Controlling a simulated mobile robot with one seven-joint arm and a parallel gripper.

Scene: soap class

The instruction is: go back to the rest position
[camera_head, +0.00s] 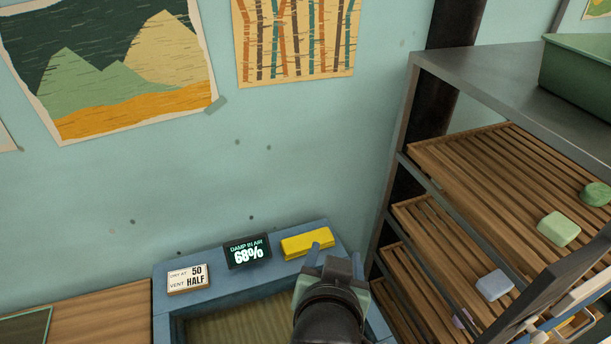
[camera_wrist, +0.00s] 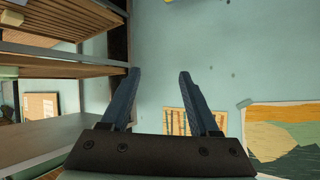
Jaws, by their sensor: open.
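My gripper (camera_head: 318,250) shows in the head view at the lower middle, over the blue wooden box (camera_head: 160,300). In the wrist view my gripper (camera_wrist: 156,78) has its two blue fingers spread apart. It is open, with nothing between the fingers. A yellow block (camera_head: 305,243) lies on the back ledge of the blue box, just behind my gripper in the head view. Whether the fingers touch it cannot be told.
A dark display (camera_head: 247,251) reading "DAMP IN AIR 68%" and a white sign (camera_head: 188,279) stand on the ledge. A slatted rack (camera_head: 480,170) with several soap bars stands close on the right. A green bin (camera_head: 580,70) sits on top. Open wall lies behind.

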